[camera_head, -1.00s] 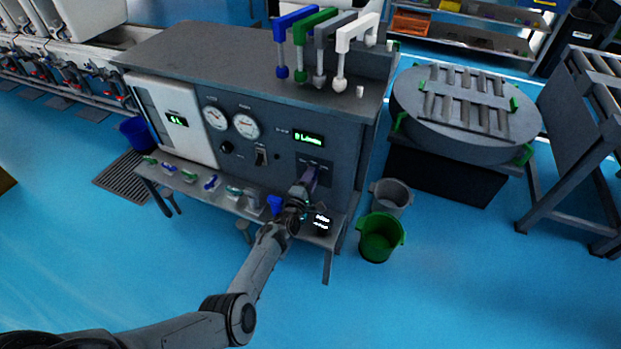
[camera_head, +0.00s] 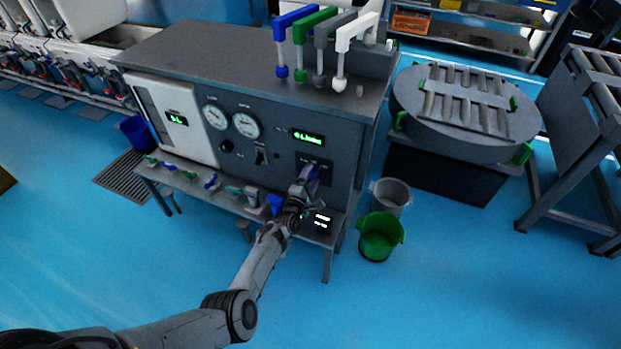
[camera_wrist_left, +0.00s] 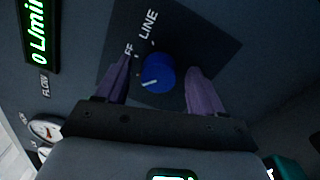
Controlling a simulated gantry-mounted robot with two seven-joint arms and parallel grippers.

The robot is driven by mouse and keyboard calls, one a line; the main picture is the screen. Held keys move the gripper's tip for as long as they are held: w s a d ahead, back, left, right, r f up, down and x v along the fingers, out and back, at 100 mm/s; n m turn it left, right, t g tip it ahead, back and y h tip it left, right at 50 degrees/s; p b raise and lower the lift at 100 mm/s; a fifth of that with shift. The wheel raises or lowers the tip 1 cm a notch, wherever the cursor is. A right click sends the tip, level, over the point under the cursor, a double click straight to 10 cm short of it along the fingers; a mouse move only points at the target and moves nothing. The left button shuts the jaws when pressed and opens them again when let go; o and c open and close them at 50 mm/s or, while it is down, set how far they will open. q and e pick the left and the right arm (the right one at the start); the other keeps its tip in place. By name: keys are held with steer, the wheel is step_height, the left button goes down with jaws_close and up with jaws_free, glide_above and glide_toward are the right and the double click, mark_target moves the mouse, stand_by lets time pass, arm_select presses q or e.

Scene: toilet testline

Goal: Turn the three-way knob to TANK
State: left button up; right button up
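The three-way knob (camera_wrist_left: 158,73) is a round blue knob with a white pointer line, on a dark square plate (camera_wrist_left: 190,38) on the test bench front. In the left wrist view the pointer line lies toward the lower left of the knob. The label LINE and part of OFF are readable; no TANK label is visible. My left gripper (camera_wrist_left: 160,88) is open, its two purple fingers on either side of the knob with gaps visible. In the head view my left gripper (camera_head: 308,177) is at the panel and hides the knob. My right gripper is not in view.
A green flow display (camera_head: 308,138) sits above the knob plate, with two round gauges (camera_head: 245,125) to its left. A narrow shelf (camera_head: 232,203) with small fittings runs below the panel. Grey and green buckets (camera_head: 380,236) stand on the floor to the right.

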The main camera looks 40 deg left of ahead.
arm_select(q)
steer(key=shift+s+d+r+p, duration=0.1)
steer(key=shift+s+d+p, duration=0.05)
steer(key=shift+s+p, duration=0.4)
steer(key=p+v, duration=0.4)
steer(key=v, duration=0.5)
steer(key=shift+s+p, duration=0.35)
steer(key=shift+s, duration=0.05)
